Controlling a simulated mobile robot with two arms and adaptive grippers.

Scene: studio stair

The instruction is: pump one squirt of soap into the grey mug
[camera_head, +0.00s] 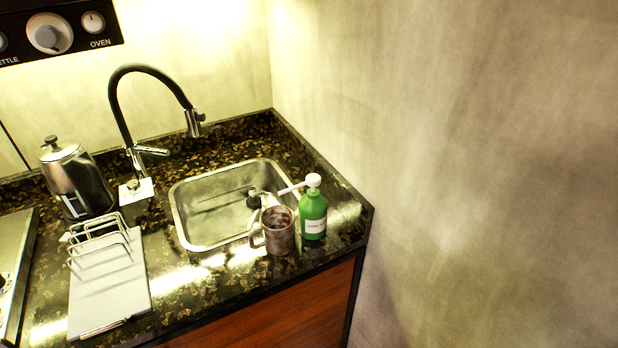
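The mug (280,239) is a mottled grey-brown and stands upright on the dark counter at the front right edge of the sink. Its handle points left, and its inside looks dark. A green soap bottle (313,216) with a white label stands upright just right of the mug. Its white pump head (313,181) is up, and the spout points left, showing above the mug's rim in the picture. I cannot tell whether the spout's tip is directly over the mug's opening. Neither of my grippers is in view.
A steel sink (187,212) lies behind and left of the mug, with a black tap (127,115) behind it. A kettle (78,180) and a dish rack (108,290) stand left. The wall (470,170) is right of the counter; the front edge is close to the mug.

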